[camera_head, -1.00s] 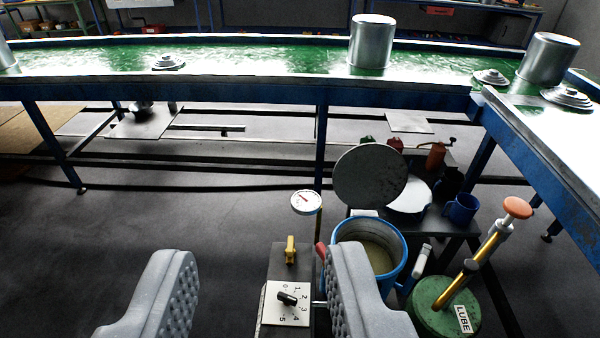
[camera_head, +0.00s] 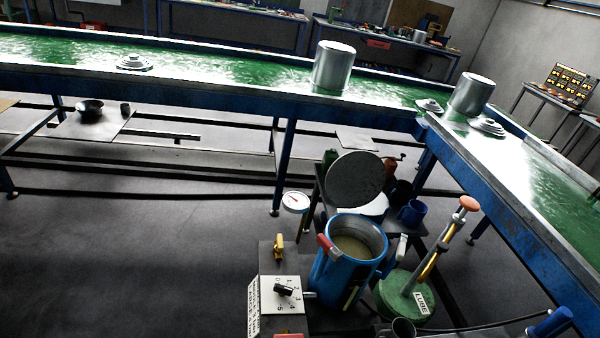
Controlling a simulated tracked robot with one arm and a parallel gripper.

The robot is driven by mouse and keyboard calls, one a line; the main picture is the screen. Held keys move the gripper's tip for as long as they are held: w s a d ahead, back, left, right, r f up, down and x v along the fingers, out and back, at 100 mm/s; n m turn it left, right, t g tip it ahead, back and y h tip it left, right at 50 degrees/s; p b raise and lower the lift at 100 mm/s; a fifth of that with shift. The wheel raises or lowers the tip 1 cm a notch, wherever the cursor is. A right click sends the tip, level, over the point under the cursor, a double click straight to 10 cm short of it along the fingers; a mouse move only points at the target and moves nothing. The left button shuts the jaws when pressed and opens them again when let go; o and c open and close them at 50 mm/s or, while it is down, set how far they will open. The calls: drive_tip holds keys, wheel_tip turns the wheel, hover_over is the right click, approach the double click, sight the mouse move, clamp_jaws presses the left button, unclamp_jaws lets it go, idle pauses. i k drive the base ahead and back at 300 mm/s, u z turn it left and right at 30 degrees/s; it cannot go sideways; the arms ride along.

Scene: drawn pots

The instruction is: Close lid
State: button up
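A blue pot (camera_head: 340,283) stands open at the lower middle, with liquid or a pale bottom showing inside. A red handle (camera_head: 326,245) sticks out at its left rim. A round grey lid (camera_head: 355,178) stands tilted up behind the pot's opening, its flat face towards me. Whether it is hinged to the pot is not clear. My gripper is out of the picture, so its fingers and their distance from the lid do not show.
A dial box (camera_head: 285,294) and gauge (camera_head: 295,202) stand left of the pot. A green lube can (camera_head: 404,297) with a pump stands close on the right. A green conveyor (camera_head: 220,75) behind carries metal pots (camera_head: 333,65) and loose lids (camera_head: 134,62). Left floor is clear.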

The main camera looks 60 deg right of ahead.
sight(356, 178)
drive_tip(key=u, duration=0.15)
drive_tip(key=i, duration=4.1)
drive_tip(key=z, duration=3.8)
drive_tip(key=i, duration=0.25)
drive_tip(key=z, duration=0.45)
